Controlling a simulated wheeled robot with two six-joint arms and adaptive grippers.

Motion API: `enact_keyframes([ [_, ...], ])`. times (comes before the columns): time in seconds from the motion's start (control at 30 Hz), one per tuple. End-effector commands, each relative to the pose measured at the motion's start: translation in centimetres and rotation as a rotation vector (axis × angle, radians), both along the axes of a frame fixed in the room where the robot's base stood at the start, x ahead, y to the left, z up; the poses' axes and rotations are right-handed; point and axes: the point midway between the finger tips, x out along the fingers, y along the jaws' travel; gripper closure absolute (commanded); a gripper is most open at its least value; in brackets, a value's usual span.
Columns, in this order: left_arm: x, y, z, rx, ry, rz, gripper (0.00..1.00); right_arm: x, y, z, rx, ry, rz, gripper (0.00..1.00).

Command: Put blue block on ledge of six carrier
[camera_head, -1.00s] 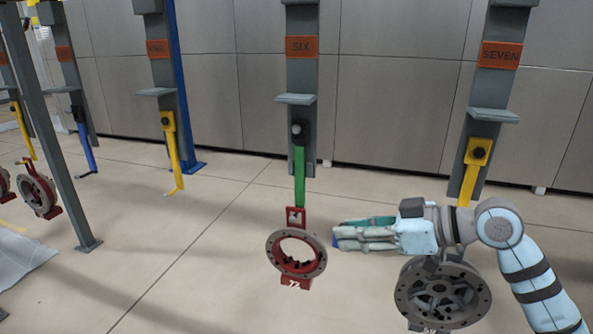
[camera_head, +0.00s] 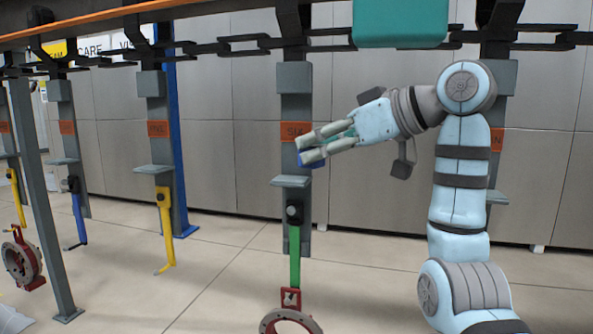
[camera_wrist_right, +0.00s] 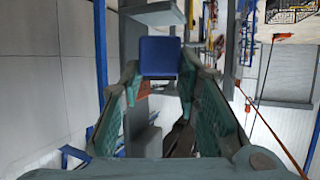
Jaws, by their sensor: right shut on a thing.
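My right gripper (camera_head: 310,153) is shut on the blue block (camera_head: 312,161), which shows mostly hidden behind the fingers in the head view. In the right wrist view the blue block (camera_wrist_right: 160,56) sits between the two fingertips. The six carrier (camera_head: 296,110) is a grey upright with an orange sign (camera_head: 294,131), partly covered by the gripper. Its grey ledge (camera_head: 291,181) juts out a little below the block and slightly to the left in the picture. The block is apart from the ledge in the head view. My left gripper is not in view.
A green hook (camera_head: 295,255) with a red ring part (camera_head: 290,318) hangs below the ledge. The overhead chain (camera_head: 240,42) and a teal box (camera_head: 400,22) are above my right arm. The seven carrier (camera_head: 498,90) stands behind that arm. Another carrier (camera_head: 157,110) is to the left.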

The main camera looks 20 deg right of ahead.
Motion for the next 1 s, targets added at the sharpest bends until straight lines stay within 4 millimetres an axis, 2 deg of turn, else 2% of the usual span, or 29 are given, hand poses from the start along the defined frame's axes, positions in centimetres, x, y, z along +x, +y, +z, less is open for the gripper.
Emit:
enact_keyframes([
  [0.03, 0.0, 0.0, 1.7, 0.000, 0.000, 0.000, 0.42, 1.2, 1.0, 1.1, 0.001, 0.004, 0.003, 0.99],
  [0.1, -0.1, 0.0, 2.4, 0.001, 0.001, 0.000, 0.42, 2.8, 2.0, 1.1, 0.002, 0.002, 0.001, 0.99],
  [0.2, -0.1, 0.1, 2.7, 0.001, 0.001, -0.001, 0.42, 4.0, 2.7, 0.8, 0.001, 0.002, -0.002, 0.99],
  [0.4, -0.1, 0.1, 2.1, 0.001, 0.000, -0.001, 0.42, 4.3, 2.8, -2.7, -0.001, -0.002, -0.004, 0.99],
  [0.77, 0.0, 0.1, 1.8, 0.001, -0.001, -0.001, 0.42, 4.2, 2.8, -3.3, 0.001, -0.002, -0.002, 0.99],
  [0.8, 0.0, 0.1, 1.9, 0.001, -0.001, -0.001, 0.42, 4.2, 2.8, -3.2, 0.001, -0.002, -0.001, 0.64],
  [0.9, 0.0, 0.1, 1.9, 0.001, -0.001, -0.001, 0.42, 4.2, 2.8, -3.2, 0.002, -0.001, -0.001, 0.51],
  [1.0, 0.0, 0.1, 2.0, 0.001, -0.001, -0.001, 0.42, 4.2, 2.8, -3.1, 0.001, -0.002, -0.002, 0.51],
])
